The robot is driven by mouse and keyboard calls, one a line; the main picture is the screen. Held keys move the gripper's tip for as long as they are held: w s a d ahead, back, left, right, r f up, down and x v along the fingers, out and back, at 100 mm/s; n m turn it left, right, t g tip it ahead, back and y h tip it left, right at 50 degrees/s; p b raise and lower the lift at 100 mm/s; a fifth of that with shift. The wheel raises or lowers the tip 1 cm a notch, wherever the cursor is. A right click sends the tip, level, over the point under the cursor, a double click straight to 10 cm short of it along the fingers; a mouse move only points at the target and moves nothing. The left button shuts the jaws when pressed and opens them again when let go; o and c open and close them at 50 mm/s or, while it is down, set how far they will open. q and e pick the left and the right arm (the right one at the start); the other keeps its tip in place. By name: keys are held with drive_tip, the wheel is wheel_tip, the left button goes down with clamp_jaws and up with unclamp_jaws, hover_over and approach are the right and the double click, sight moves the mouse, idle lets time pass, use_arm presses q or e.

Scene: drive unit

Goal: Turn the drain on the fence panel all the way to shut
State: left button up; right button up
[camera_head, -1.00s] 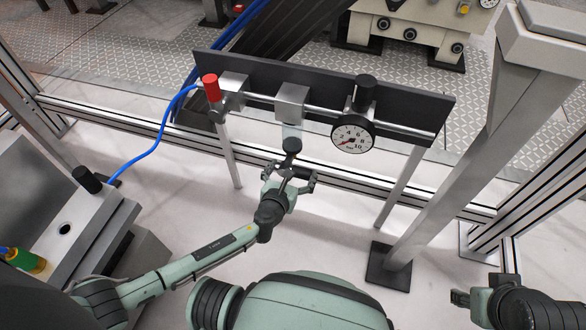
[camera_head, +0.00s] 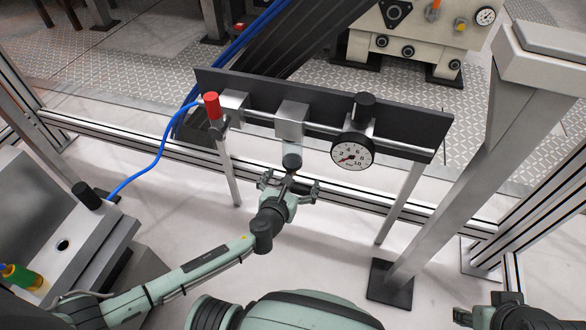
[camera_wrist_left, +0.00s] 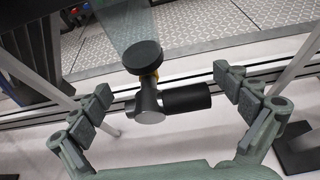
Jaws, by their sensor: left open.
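The dark panel (camera_head: 410,122) stands on two posts and carries a metal pipe. A grey block (camera_head: 291,120) sits at its middle, with a short bowl ending in a dark bottom fitting (camera_head: 291,160), which looks like the drain. My left gripper (camera_head: 289,187) is open just below and in front of this fitting, fingers spread to either side. In the left wrist view, a metal fitting (camera_wrist_left: 150,105) with a round black cap (camera_wrist_left: 143,57) and a black cylinder (camera_wrist_left: 187,98) shows between the open fingers; I see no contact. My right gripper (camera_head: 465,316) is partly cut off at the lower right.
A red-capped valve (camera_head: 211,106) with a blue hose (camera_head: 160,150) is on the panel's left. A gauge (camera_head: 352,153) with a black knob (camera_head: 364,104) is on its right. A thick grey post (camera_head: 465,180) stands to the right. A metal cabinet (camera_head: 60,225) is at left.

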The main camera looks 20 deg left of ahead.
use_arm(q)
wheel_tip(320, 180, up, 6)
drive_tip(key=shift+r, duration=0.1)
idle(0.9)
